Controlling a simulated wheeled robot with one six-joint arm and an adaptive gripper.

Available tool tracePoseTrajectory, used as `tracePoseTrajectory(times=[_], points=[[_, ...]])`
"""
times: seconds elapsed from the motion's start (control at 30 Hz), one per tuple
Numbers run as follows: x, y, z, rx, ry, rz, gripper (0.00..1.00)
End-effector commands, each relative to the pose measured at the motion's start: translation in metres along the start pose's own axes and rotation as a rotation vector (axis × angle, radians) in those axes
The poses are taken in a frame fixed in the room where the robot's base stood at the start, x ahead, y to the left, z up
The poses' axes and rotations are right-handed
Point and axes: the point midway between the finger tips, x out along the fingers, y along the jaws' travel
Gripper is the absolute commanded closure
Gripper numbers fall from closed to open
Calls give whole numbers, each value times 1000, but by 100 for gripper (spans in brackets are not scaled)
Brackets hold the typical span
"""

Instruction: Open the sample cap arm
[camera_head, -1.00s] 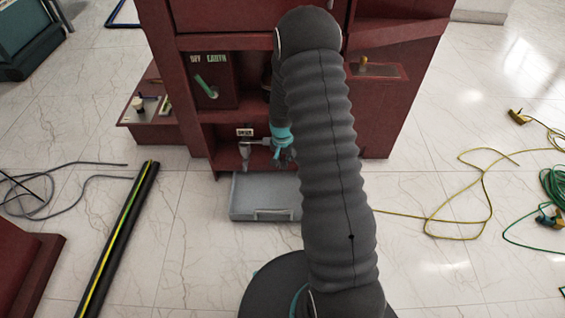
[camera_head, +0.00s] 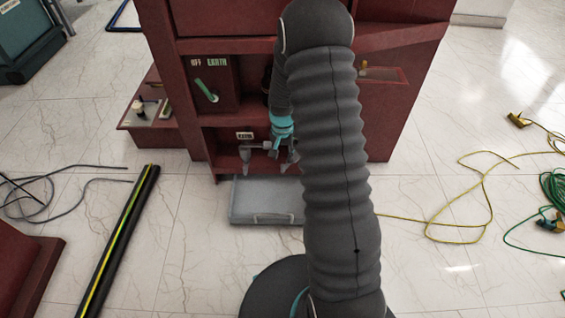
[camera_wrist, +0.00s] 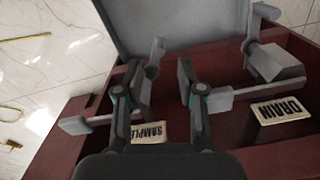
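In the wrist view, the SAMPLE label (camera_wrist: 150,132) is on the red cabinet's ledge, below my fingers. The grey sample valve (camera_wrist: 143,104) lies beside it, with a block-shaped end (camera_wrist: 75,124) at left and a spout-like part (camera_wrist: 155,57) beyond my left finger. My gripper (camera_wrist: 160,82) is open, its two dark fingers apart with nothing clearly between them. The left finger overlaps the valve in the picture; I cannot tell whether they touch. In the head view my gripper (camera_head: 284,153) is at the lower opening of the cabinet, and my arm hides the sample valve's surroundings.
A similar drain valve (camera_wrist: 272,62) with the DRAIN label (camera_wrist: 283,110) is to the right in the wrist view. A grey tray (camera_head: 262,218) lies on the floor below. The OFF/EARTH switch panel (camera_head: 207,85) is above. Yellow cable (camera_head: 480,180) lies on the floor at right.

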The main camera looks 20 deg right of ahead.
Motion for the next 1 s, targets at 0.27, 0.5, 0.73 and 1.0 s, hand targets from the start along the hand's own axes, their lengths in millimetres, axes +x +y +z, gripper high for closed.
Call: tracePoseTrajectory(times=[0.27,0.5,0.73,1.0], points=[[-47,0,0,0,2,-1,62],[-61,0,0,0,0,0,62],[-61,0,0,0,-1,0,62],[-59,28,-13,-60,73,52,100]])
